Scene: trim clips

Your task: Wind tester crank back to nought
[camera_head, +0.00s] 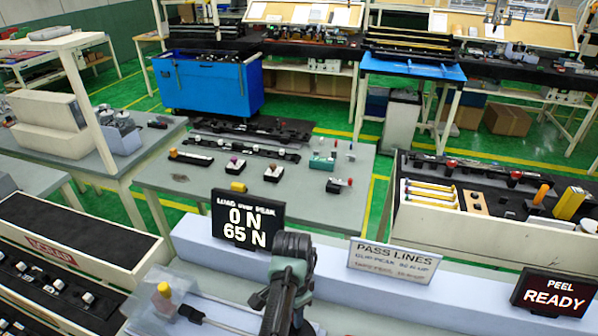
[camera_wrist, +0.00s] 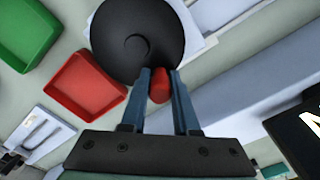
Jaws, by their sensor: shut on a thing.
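In the wrist view the tester crank is a black disc (camera_wrist: 136,42) with a round hub and a red handle (camera_wrist: 159,88) near its edge. My gripper (camera_wrist: 161,76) has its two blue-grey fingers on either side of the red handle, shut on it. In the head view my arm hides the crank and the fingers. The load display (camera_head: 248,221) stands behind my arm and reads 0 N over 65 N peak.
A peel display (camera_head: 553,292) at the right reads READY. A pass lines card (camera_head: 394,261) stands on the pale ledge. Red (camera_wrist: 83,86) and green (camera_wrist: 26,35) trays lie left of the crank in the wrist view. A scrap bin (camera_head: 60,252) is at the left.

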